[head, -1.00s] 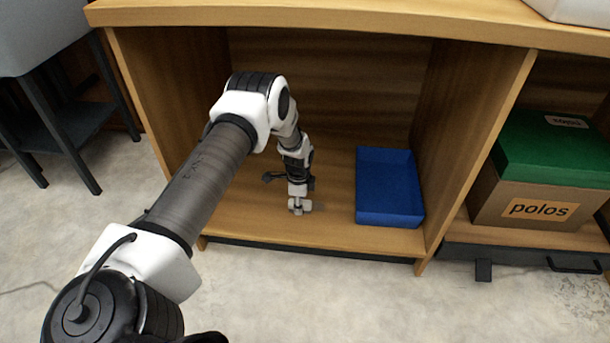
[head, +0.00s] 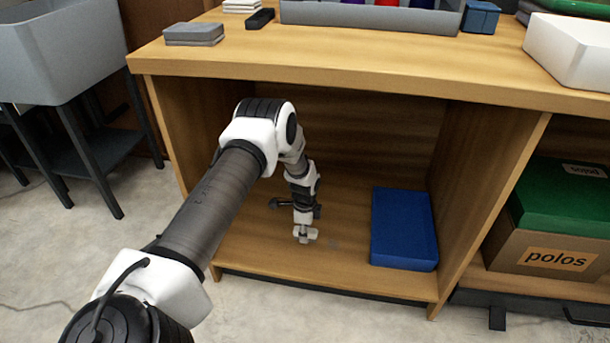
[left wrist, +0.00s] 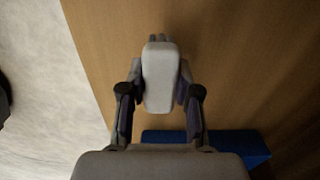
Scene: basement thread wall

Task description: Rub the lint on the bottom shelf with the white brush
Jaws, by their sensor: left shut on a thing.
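My left gripper (head: 304,219) reaches down into the open wooden compartment and is shut on the white brush (head: 305,235). The brush is held low, at the bottom shelf (head: 255,250); I cannot tell whether it touches the wood. In the left wrist view the brush (left wrist: 160,75) shows as a pale block between the two fingers, with greyish parts showing around its far end and right side. A faint grey patch, perhaps the lint (head: 333,244), lies just right of the brush. My right gripper is not in view.
A blue bin (head: 404,230) stands on the shelf to the right of the brush. Wooden side walls and a top bound the compartment. A box labelled polos (head: 550,255) is in the bay to the right. A grey basin (head: 60,50) stands at left.

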